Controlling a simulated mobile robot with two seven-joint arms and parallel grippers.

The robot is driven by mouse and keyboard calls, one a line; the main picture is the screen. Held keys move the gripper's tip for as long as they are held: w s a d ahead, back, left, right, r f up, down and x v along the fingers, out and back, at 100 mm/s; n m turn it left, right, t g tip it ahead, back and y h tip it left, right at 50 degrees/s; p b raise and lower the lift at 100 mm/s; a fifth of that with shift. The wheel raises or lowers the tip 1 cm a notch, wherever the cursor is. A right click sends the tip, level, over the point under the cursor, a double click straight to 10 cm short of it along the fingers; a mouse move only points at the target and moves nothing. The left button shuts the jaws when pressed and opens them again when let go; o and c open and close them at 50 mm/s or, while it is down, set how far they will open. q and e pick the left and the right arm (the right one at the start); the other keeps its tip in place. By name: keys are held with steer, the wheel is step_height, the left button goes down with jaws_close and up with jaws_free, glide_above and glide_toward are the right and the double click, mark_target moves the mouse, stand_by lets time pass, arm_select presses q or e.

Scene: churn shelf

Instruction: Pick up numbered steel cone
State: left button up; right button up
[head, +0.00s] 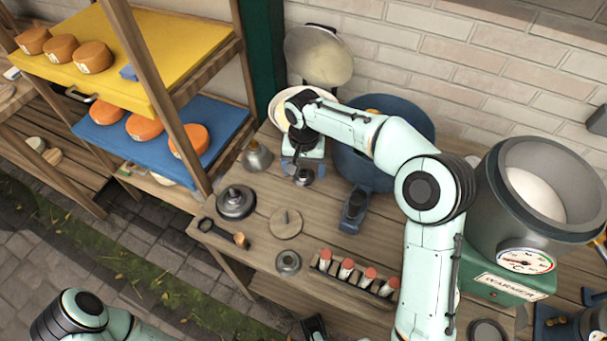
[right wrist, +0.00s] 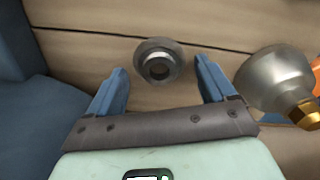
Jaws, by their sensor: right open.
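A small round steel piece with a dark central hole, likely the steel cone (head: 303,177), stands on the wooden bench; no number is legible. In the right wrist view the steel cone (right wrist: 159,62) lies ahead of the gap between my blue fingers, with wood visible around it. My right gripper (head: 304,167) is open and empty, pointing down close to it; the right wrist view also shows its spread fingers (right wrist: 160,88).
A steel funnel-shaped piece with a brass end (right wrist: 280,82) stands close beside my right gripper; it also shows in the head view (head: 257,157). A large blue drum (head: 385,115) is behind my arm. A dark weight (head: 236,202) and wooden disc (head: 286,223) lie in front.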

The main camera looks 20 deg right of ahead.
steer(key=c, duration=1.2)
steer(key=shift+r, duration=0.3)
steer(key=c, duration=0.3)
step_height(320, 180, up, 20)
steer(key=p, duration=0.4)
steer(key=shift+f+p, duration=0.25)
steer(key=shift+p, duration=0.1)
jaws_close()
arm_select(q)
steer(key=r, duration=0.1)
steer(key=w+r, duration=0.1)
steer(key=r, duration=0.1)
steer(key=w+r, duration=0.1)
steer(key=r, duration=0.1)
steer(key=shift+s, duration=0.1)
